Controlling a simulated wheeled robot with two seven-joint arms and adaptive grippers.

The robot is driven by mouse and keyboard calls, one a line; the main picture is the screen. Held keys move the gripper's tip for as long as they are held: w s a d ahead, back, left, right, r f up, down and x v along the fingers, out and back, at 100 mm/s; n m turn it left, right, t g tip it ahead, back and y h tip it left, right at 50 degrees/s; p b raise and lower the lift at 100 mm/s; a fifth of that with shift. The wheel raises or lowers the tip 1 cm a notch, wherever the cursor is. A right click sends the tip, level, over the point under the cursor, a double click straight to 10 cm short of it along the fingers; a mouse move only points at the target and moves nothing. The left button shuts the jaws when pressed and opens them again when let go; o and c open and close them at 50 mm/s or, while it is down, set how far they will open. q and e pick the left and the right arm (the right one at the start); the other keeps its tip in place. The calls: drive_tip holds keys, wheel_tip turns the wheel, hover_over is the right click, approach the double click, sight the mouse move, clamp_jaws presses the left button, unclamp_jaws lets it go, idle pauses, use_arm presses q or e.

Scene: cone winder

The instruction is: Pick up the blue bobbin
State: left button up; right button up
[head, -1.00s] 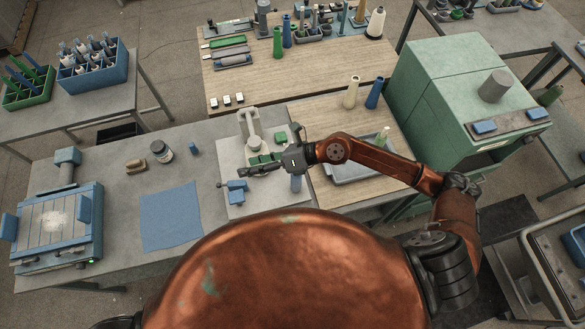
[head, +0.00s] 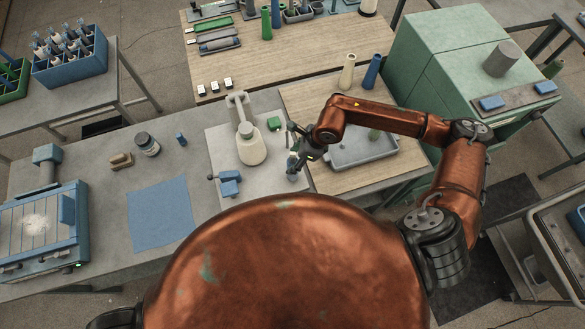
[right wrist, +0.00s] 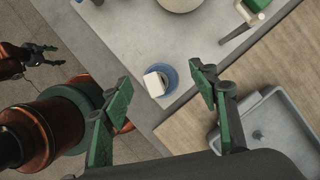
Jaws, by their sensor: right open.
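The blue bobbin (right wrist: 170,74) stands on the pale board in the right wrist view, round and blue with a white block-like part over its middle. My left gripper (right wrist: 48,55) shows small at the left of the wrist view, fingers apart, empty.
The winder's cream cone (head: 250,148) and a blue clamp (head: 229,183) are on the same board, left of the gripper. A grey tray (head: 384,152) lies to the right. Cream (head: 347,71) and blue (head: 372,72) cones stand behind. A blue cloth (head: 162,214) lies left.

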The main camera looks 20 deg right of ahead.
drive_tip(key=shift+a+f+p, duration=0.3)
drive_tip(key=shift+a+f, duration=0.1)
drive_tip(key=shift+f, duration=0.25)
drive_tip(key=p+x, duration=0.1)
drive_tip(key=x, duration=0.2)
drive_tip(key=shift+w+a+f, duration=0.1)
drive_tip(key=shift+w+f, duration=0.15)
drive_tip(key=shift+f, duration=0.05)
drive_tip(key=shift+a+f, duration=0.15)
drive_tip(key=shift+f, duration=0.2)
use_arm(q)
drive_tip(key=shift+w+r, duration=0.25)
drive_tip(key=shift+r, duration=0.25)
drive_tip(key=shift+w+r, duration=0.25)
drive_tip(key=shift+r, duration=0.25)
drive_tip(key=shift+s+a, duration=0.1)
use_arm(e)
drive_tip(key=c, duration=1.2)
